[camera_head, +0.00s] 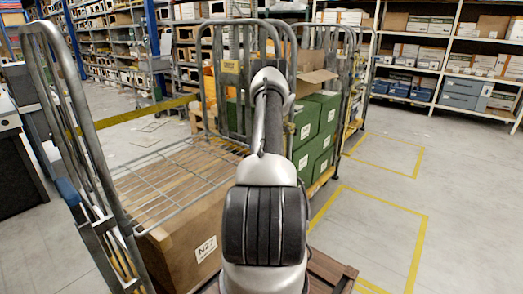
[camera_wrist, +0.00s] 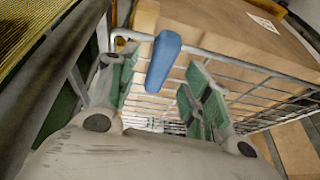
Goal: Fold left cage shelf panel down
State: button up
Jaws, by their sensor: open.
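The left cage's wire shelf panel (camera_head: 175,182) is a grey grid lying roughly level across the cage, over a large cardboard box (camera_head: 196,240). A wire grid also shows in the wrist view (camera_wrist: 250,84), with a cardboard box behind it. My gripper (camera_wrist: 160,88) is open, its green-padded fingers apart. A blue grip-like piece (camera_wrist: 163,62) shows in the gap between the fingers, near a grey bar; I cannot tell whether they touch it. In the head view my own arm hides the gripper.
The cage's tubular side frame (camera_head: 62,110) stands at the left. A second cage with green crates (camera_head: 318,130) stands beyond my arm. Stocked racks (camera_head: 455,55) line the back. The floor at the right, with yellow markings (camera_head: 425,228), is clear.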

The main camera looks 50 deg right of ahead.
jog(key=v, duration=0.4)
jog(key=shift+s+r, duration=0.2)
jog(key=shift+r, duration=0.15)
